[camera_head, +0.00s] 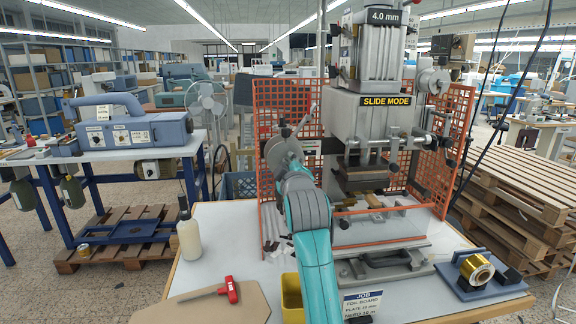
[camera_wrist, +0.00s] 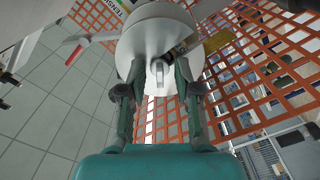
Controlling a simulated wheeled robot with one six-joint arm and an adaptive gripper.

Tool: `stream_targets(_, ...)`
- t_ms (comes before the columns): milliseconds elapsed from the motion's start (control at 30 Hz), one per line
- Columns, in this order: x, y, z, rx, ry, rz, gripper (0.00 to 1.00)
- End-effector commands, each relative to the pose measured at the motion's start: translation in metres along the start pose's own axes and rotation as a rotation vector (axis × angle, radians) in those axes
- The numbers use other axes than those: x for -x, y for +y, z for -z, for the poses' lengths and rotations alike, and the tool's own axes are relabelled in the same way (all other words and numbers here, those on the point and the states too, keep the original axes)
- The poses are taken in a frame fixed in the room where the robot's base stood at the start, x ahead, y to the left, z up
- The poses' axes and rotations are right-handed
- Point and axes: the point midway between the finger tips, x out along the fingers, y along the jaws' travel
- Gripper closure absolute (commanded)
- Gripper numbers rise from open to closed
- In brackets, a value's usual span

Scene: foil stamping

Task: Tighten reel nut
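In the wrist view a pale grey round reel disc (camera_wrist: 150,35) fills the top centre. A small light grey part, likely the reel nut (camera_wrist: 158,73), stands out at its lower middle, with a dark piece beside it. My gripper (camera_wrist: 158,88) has its two dark fingers spread, one on each side of this part, with visible gaps to it. The fingertips overlap the disc's lower edge; whether they touch it I cannot tell. In the head view my teal and grey arm reaches up to the left side of the stamping press (camera_head: 370,120), and hides my fingers and the nut.
Orange mesh guards (camera_head: 285,100) flank the press, close behind the disc in the wrist view. A gold foil roll (camera_head: 476,269) lies on a blue stand at right. A red-handled tool (camera_head: 231,290), white bottle (camera_head: 189,238) and yellow bin (camera_head: 292,298) are on the table's left half.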

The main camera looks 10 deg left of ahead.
Motion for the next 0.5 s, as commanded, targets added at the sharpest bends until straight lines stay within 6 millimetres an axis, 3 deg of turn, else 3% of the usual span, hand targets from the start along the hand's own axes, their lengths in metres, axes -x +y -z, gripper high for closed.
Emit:
stream_targets(67, 0.0001, 0.0000, 0.0000, 0.000, 0.000, 0.000, 0.70)
stream_targets(200, 0.0002, -0.0001, 0.0001, 0.000, 0.000, 0.000, 1.00)
stream_targets(500, 0.0003, -0.0003, 0.0001, -0.016, 0.000, 0.000, 1.00)
